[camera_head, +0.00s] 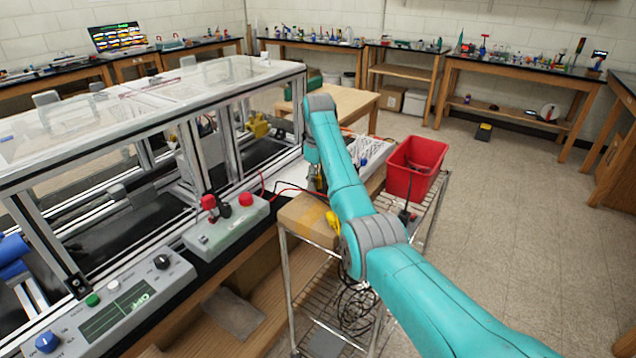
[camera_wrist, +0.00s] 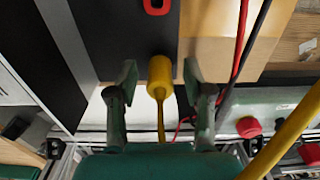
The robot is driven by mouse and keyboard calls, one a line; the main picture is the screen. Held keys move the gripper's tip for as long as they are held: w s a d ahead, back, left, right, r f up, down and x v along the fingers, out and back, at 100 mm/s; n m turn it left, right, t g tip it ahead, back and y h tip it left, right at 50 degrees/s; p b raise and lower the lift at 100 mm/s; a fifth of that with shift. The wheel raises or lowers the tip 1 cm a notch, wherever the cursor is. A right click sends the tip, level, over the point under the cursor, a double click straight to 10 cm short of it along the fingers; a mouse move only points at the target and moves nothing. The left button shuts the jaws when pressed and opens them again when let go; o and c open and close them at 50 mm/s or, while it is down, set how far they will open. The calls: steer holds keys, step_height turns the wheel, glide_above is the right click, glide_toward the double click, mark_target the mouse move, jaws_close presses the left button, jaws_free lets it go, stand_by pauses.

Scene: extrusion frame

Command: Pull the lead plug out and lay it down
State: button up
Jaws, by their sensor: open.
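A yellow plug (camera_wrist: 159,78) with a yellow lead trailing from it shows in the wrist view, between the two fingers of my gripper (camera_wrist: 160,72). The fingers are open, with a gap on each side of the plug. I take it to be the lead plug; whether it sits in a socket cannot be told. In the head view my gripper (camera_head: 316,180) is over the wire cart beside the bench, largely hidden by my arm.
A cardboard box (camera_head: 303,217) and a red bin (camera_head: 416,166) stand on the wire cart. Red and black leads (camera_wrist: 240,45) run close right of my gripper. A grey control box (camera_head: 222,228) with a red button (camera_head: 246,199) sits on the bench.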

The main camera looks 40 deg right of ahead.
mark_target(318, 176)
jaws_close()
steer(key=shift+r, duration=0.1)
steer(key=shift+r, duration=2.95)
